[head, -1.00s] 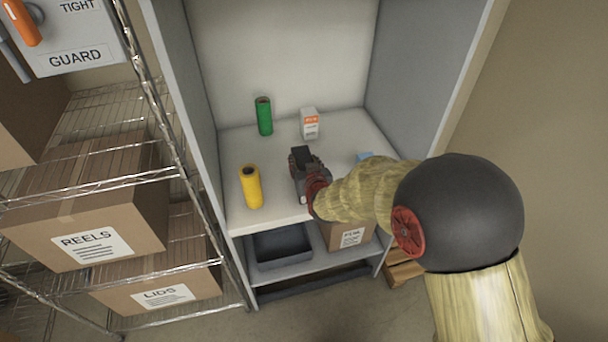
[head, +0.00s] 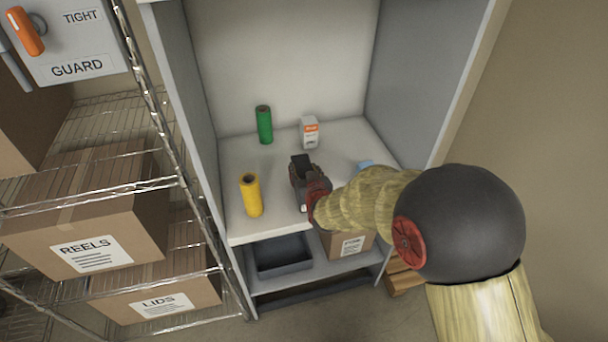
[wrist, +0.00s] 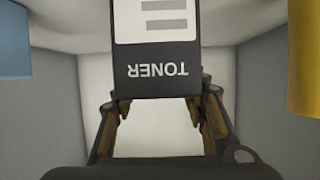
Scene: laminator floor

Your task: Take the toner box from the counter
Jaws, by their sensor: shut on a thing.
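The toner box (wrist: 165,85) is black with a white label and the word TONER, upside down in the wrist view. My gripper (wrist: 163,108) is shut on it, with a finger at each side of the box's near end. In the head view the dark box (head: 300,163) shows just beyond my gripper (head: 307,182), over the middle of the white counter (head: 280,215). My gripper hides part of the box. I cannot tell whether the box touches the counter.
A yellow cylinder (head: 251,196) stands left of my gripper. A green cylinder (head: 264,125) and a white-orange box (head: 310,133) stand behind. A blue item (head: 365,164) is partly hidden by my arm. Cabinet walls close both sides; a grey tray (head: 282,255) sits below.

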